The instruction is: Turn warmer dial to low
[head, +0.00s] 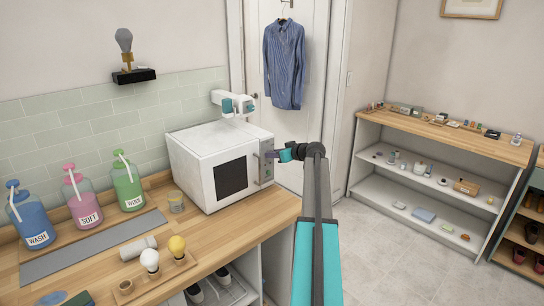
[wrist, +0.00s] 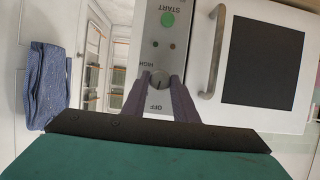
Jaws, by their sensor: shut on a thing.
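The white towel warmer (head: 194,178) stands on the wooden counter, its dark-windowed door closed. Its grey control panel (wrist: 148,52) fills the middle of the wrist view, with a green START button (wrist: 167,19) and two small lights. The dial (wrist: 159,77) is a round grey knob with HIGH and OFF printed beside it, upside down in this view. No LOW mark shows; a finger may cover it. My gripper (wrist: 160,84) is shut on the dial, one finger on each side. The dial's exact setting is hard to tell. In the head view my gripper (head: 273,155) meets the panel's right side.
The warmer's door handle (wrist: 213,52) stands out close to the fingers. Blue, pink and green pump bottles (head: 128,181) and a bulb tray (head: 155,276) are on the counter. A blue shirt (head: 285,63) hangs behind. Open floor (head: 385,245) lies to the right.

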